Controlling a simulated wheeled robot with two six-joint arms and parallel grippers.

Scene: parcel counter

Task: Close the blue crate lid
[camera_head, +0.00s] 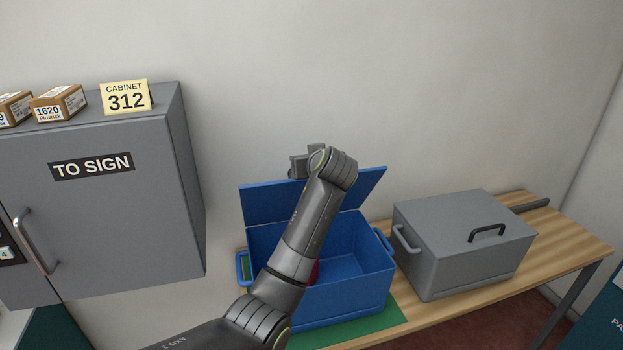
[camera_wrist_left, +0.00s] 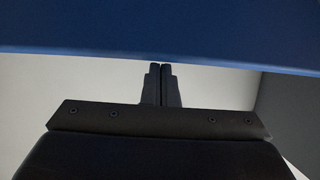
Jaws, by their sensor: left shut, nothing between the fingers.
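The blue crate (camera_head: 352,296) stands open on a green mat on the wooden counter. Its blue lid (camera_head: 262,205) is raised at the back, roughly upright. My left arm comes in from the lower left and crosses in front of the crate. My left gripper (camera_head: 299,166) is at the lid's top edge, partly hidden behind my wrist. In the left wrist view the shut, empty fingers (camera_wrist_left: 161,70) reach the edge of the blue lid (camera_wrist_left: 160,30); I cannot tell whether they touch it. My right gripper is not in view.
A red thing (camera_head: 314,273) shows inside the crate, mostly hidden by my arm. A closed grey box (camera_head: 450,245) with a black handle stands close on the right. A grey cabinet (camera_head: 120,220) stands on the left, with small cartons (camera_head: 58,103) on top.

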